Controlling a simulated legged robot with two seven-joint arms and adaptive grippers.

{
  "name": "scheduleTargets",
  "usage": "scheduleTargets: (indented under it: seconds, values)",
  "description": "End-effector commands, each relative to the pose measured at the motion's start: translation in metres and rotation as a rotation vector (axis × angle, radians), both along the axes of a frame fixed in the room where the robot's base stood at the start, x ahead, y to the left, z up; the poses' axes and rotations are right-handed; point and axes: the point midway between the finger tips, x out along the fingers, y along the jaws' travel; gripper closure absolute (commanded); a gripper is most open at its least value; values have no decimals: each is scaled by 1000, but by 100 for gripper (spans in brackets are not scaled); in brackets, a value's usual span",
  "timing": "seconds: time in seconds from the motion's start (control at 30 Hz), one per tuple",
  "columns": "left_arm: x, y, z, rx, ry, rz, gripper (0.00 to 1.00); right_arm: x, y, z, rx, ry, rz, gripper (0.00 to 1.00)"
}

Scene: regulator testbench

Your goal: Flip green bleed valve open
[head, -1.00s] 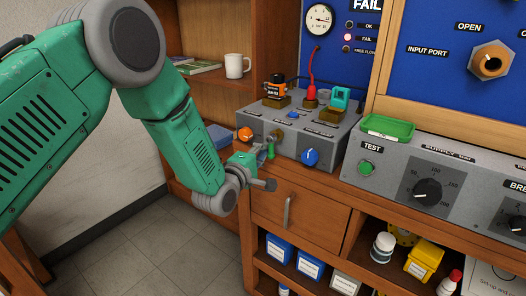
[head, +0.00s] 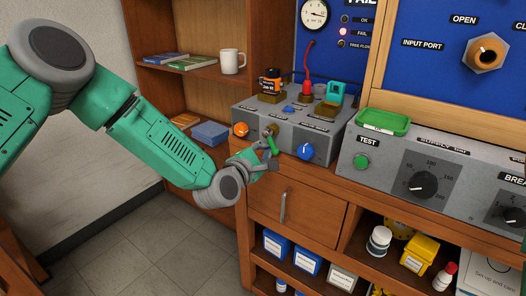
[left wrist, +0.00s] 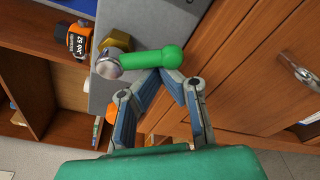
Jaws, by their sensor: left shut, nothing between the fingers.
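The green bleed valve handle (head: 272,142) is on the front of the grey regulator box, between the orange knob (head: 240,129) and the blue knob (head: 305,151). In the left wrist view the green handle (left wrist: 150,61) is a bar with a rounded end, reaching sideways from a silver pivot (left wrist: 108,64). My left gripper (head: 262,156) is at the box front, just by the handle. In the left wrist view its fingertips (left wrist: 162,74) meet at the handle's near edge, close to the rounded end, with nothing between them. Whether they touch it, I cannot tell. My right gripper is not in view.
The grey box (head: 250,112) carries a black-and-orange part (head: 270,82), a red part (head: 306,84) and a teal part (head: 334,92) on top. A wooden drawer (head: 290,210) lies below. A green tray (head: 382,122) sits on the test panel to the right.

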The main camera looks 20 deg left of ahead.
Motion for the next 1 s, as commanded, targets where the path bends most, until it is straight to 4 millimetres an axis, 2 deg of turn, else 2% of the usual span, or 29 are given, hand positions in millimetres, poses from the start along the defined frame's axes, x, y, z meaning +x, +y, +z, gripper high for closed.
scheduleTargets:
  seconds: [0.43,1.0]
  values:
    - [-4,-12,2,-283,101,0,100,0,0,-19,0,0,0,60]
    - [-5,-15,5,-357,129,-1,100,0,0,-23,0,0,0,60]
